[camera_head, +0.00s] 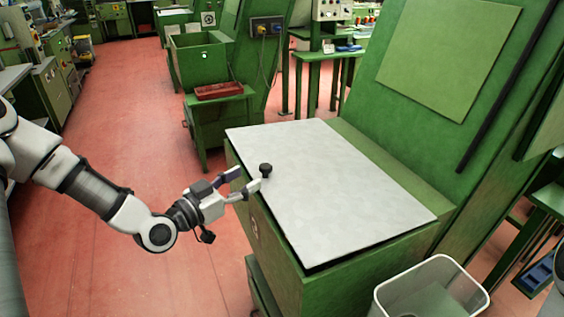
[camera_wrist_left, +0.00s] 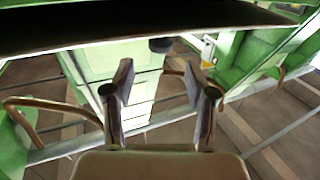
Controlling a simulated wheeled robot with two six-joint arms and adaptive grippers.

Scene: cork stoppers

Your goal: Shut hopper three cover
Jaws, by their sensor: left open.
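The pale grey cover (camera_head: 330,180) lies flat or nearly flat over the top of the green hopper (camera_head: 350,275). A thin dark line shows under its front edge; I cannot tell whether it fully touches the rim. A black knob (camera_head: 265,168) stands near its left edge. My left gripper (camera_head: 245,180) is open and empty beside that left edge, its fingers pointing toward the knob. In the left wrist view the two fingers (camera_wrist_left: 160,85) are spread apart, below a wide dark band and a small dark round thing. My right gripper is not in view.
A clear-walled bin (camera_head: 385,300) stands at the front right of the hopper. A tall green panel (camera_head: 450,50) rises behind the cover. Another green hopper (camera_head: 202,62) with a red tray (camera_head: 218,91) stands farther back. The red floor (camera_head: 110,230) at left is clear.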

